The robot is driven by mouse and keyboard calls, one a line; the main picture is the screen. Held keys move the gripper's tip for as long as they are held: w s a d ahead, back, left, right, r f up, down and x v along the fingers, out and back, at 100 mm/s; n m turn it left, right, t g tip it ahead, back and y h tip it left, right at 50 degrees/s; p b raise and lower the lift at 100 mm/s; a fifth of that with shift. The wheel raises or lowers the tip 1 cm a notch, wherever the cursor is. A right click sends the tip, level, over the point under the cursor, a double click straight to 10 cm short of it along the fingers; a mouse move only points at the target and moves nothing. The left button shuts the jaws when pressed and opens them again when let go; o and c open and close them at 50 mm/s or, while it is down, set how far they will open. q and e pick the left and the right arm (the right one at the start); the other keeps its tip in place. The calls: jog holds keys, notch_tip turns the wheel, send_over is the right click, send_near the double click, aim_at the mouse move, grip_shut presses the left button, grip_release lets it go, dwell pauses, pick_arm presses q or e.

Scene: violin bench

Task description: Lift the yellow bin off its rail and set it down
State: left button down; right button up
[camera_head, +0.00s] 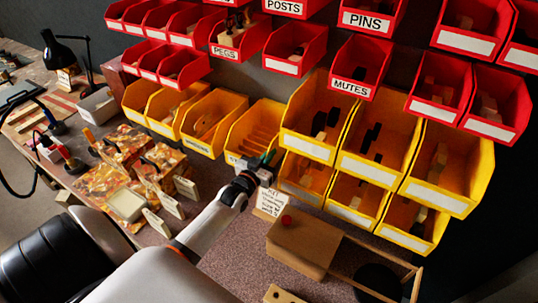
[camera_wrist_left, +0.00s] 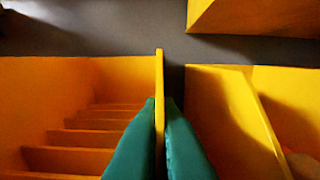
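The yellow bin (camera_head: 262,122) with slanted ribs inside hangs in the lower yellow row, left of the bigger yellow bins. My left gripper (camera_head: 267,161) is at its front right corner. In the left wrist view, the green fingers (camera_wrist_left: 160,110) lie on either side of the bin's thin upright side wall (camera_wrist_left: 159,75), close against it, and look shut on it. The ribbed inside of the bin (camera_wrist_left: 100,125) shows to the left of the fingers. The rail behind the bin is hidden. My right gripper is in neither view.
Another yellow bin (camera_wrist_left: 225,110) stands close on the right, with a narrow gap. A yellow bin (camera_head: 213,122) hangs on the left, and red bins (camera_head: 296,48) hang above. Below are a wooden box (camera_head: 302,243) and a written card (camera_head: 271,203) on the bench.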

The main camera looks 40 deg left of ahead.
pick_arm(q)
jog(key=shift+s+r, duration=0.1)
jog(key=shift+s, duration=0.2)
jog(key=shift+s+p, duration=0.1)
jog(key=shift+p, duration=0.3)
jog(key=shift+s+d+f+p, duration=0.15)
jog(key=shift+s+f+p, duration=0.25)
jog(key=shift+s, duration=0.4)
jog(key=shift+s, duration=0.45)
dwell(0.5)
jog(key=shift+s+d+p, duration=0.15)
jog(key=shift+s+p, duration=0.45)
jog(key=shift+s, duration=0.1)
jog(key=s+d+p, duration=0.1)
jog(key=s+p, duration=0.4)
jog(key=s, duration=1)
jog(key=shift+d+r, duration=0.3)
jog(key=shift+r, duration=0.1)
dwell(0.4)
jog(key=shift+s, duration=0.15)
dwell(0.4)
